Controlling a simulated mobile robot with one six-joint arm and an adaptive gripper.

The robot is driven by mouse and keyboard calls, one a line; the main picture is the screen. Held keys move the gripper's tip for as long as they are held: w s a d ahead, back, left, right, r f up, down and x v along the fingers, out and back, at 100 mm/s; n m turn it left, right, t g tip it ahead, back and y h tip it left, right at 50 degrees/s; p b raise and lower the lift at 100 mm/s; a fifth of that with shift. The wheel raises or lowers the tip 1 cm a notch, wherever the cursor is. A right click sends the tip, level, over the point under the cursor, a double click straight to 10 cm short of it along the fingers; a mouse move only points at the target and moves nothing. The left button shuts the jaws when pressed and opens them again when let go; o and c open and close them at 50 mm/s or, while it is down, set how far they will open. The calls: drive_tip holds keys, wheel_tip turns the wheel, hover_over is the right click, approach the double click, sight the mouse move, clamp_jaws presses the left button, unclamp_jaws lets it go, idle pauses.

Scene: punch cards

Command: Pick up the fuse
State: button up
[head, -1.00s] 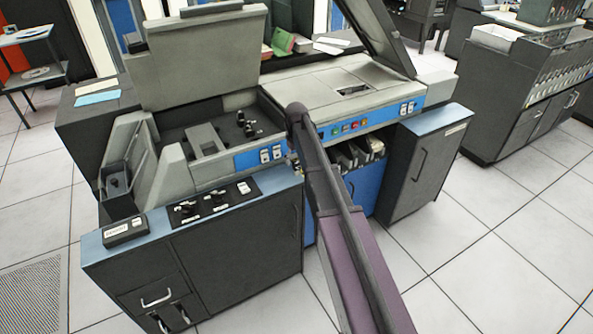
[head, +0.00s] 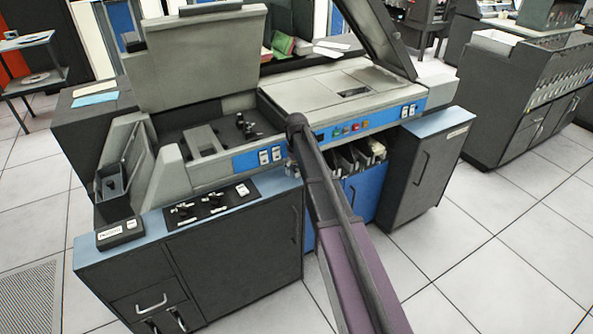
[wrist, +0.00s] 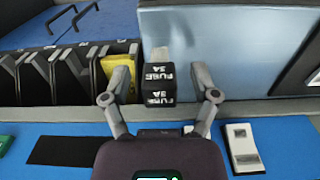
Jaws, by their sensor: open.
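The fuse (wrist: 159,84) shows in the wrist view as a small black block with white "FUSE 3A" lettering on two faces and a pale grey end at its top. My gripper (wrist: 162,78) is open, with one grey finger on each side of the fuse. A gap shows between the fuse and each finger. In the head view my arm hides the fuse, and only a small dark bit of my gripper (head: 292,170) shows beside the arm.
A grey machine with a raised lid (head: 195,60) surrounds the spot. The wrist view shows a row of dark card slots with a yellow item (wrist: 119,68), a blue surface (wrist: 80,128) and a white switch (wrist: 242,147). The tiled floor (head: 490,240) is clear.

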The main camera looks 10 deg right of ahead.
sight(296, 164)
clamp_jaws()
drive_tip(key=shift+r, duration=0.2)
idle(0.4)
wheel_tip(296, 164, up, 3)
drive_tip(key=p, duration=0.3)
drive_tip(key=shift+r+p, duration=0.2)
drive_tip(key=shift+p, duration=0.15)
drive_tip(key=s+r+p, duration=0.1)
drive_tip(key=s, duration=1.5)
drive_tip(key=shift+d, duration=0.4)
drive_tip(key=shift+d+r, duration=0.1)
